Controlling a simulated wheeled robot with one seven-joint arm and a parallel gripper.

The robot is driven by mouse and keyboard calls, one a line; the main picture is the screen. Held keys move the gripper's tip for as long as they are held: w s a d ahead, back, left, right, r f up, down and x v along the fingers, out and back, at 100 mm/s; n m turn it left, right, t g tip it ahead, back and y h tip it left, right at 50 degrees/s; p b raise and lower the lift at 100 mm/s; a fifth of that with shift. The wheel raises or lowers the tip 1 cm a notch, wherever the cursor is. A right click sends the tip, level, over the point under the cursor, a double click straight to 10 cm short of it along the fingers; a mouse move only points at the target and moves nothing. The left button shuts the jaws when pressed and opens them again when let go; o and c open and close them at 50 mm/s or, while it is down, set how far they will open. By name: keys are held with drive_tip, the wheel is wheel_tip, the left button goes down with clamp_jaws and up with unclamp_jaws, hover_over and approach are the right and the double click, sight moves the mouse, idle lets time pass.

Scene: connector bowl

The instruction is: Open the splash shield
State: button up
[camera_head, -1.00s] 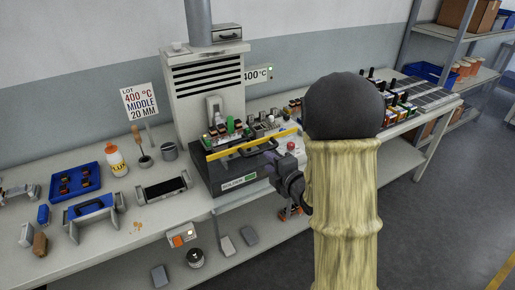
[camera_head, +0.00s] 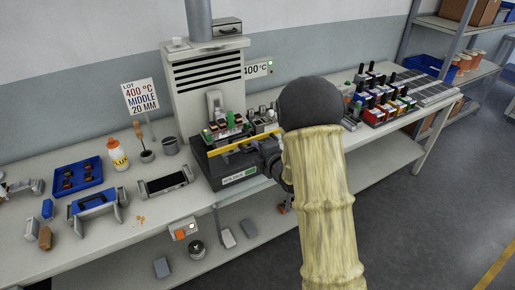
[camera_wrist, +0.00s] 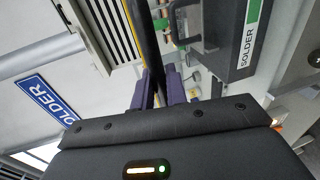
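The splash shield, with its yellow top edge (camera_head: 230,149), runs along the front of the grey solder machine and looks down. Its dark handle is mostly hidden behind my arm in the head view. My gripper (camera_head: 268,150) is at the right part of the shield's front. In the wrist view, the purple fingertips of my gripper (camera_wrist: 160,80) lie on either side of a dark bar with a yellow edge (camera_wrist: 153,50), which looks like the shield's handle or rim. I cannot tell whether the fingers touch it.
The solder machine's front panel (camera_head: 240,176) is below the shield. Coloured connectors (camera_head: 385,105) stand in rows on the bench to the right. A blue tray (camera_head: 95,183), a flux bottle (camera_head: 115,160) and a dark holder (camera_head: 165,184) are left.

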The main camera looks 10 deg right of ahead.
drive_tip(key=shift+f, duration=0.1)
clamp_jaws()
wheel_tip(320, 180, down, 24)
drive_tip(key=b, duration=2.5)
drive_tip(key=shift+f, duration=0.25)
drive_tip(key=o, duration=0.7)
unclamp_jaws()
drive_tip(key=shift+r, duration=0.1)
drive_tip(key=shift+s+d, duration=0.1)
drive_tip(key=b+v, duration=0.3)
drive_tip(key=v, duration=0.8)
drive_tip(key=shift+s, duration=0.45)
